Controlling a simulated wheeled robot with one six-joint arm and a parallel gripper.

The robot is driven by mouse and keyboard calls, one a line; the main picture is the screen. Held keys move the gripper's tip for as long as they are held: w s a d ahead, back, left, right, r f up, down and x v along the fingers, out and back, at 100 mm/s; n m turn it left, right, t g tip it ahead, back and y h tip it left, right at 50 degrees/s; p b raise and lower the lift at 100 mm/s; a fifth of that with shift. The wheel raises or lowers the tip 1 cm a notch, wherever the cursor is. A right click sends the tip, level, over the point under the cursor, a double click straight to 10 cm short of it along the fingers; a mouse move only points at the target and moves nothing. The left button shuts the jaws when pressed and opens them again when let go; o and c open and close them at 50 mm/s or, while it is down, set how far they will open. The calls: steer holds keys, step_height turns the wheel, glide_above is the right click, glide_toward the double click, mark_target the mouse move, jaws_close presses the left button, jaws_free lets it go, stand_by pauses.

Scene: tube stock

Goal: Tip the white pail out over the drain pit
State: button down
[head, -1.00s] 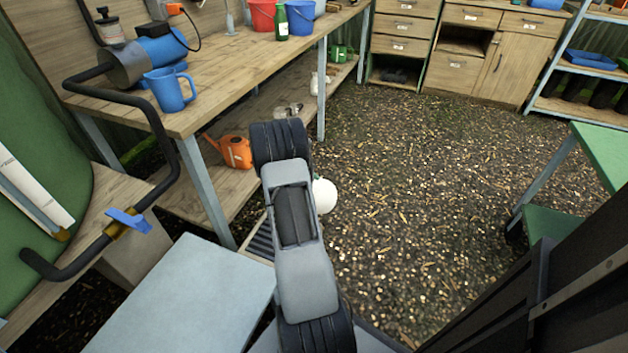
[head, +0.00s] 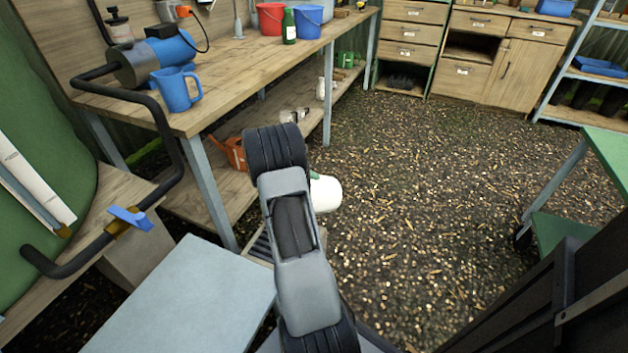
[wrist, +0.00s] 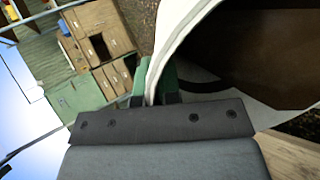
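The white pail (head: 326,194) shows partly behind my arm in the head view, tilted well over onto its side. In the wrist view the pail (wrist: 178,32) fills the upper right, with its white rim and dark brown inside showing. I cannot tell whether anything is in it. My gripper (wrist: 156,84) has its green fingers closed on the pail's wall at the rim. The drain pit's slatted grate (head: 261,246) shows just left of my arm, low in the head view, and is mostly hidden. The pail is near it, to the upper right in the picture.
A wooden workbench (head: 225,85) runs along the left, with a blue jug (head: 176,90) on it and an orange watering can (head: 233,153) on its lower shelf. A pale blue-grey surface (head: 185,305) lies front left. Open gravel floor (head: 430,190) spreads to the right.

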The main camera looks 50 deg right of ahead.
steer(key=shift+w+a+r+g+h+b, duration=0.25)
steer(key=shift+a+r+h+b, duration=0.25)
steer(key=shift+b, duration=0.25)
steer(key=shift+w+a+r+g+h+b, duration=0.15)
steer(key=shift+w+a+r+h+b, duration=0.2)
steer(key=shift+a+b, duration=0.3)
steer(key=shift+w+a+r+g+h+b, duration=0.2)
steer(key=shift+a+g+h+b, duration=0.05)
steer(key=shift+a+h+b, duration=0.3)
steer(key=shift+w+a+r+g+h+b, duration=0.2)
steer(key=shift+a+h+b, duration=0.2)
steer(key=shift+a+b, duration=0.25)
steer(key=shift+w+a+r+g+h+b, duration=0.15)
steer(key=shift+w+a+g+h+b, duration=0.1)
steer(key=shift+a+h+b, duration=0.35)
steer(key=shift+w+a+r+b, duration=0.1)
steer(key=shift+a+r+b, duration=0.05)
steer(key=shift+a+b, duration=0.15)
stand_by(1.2)
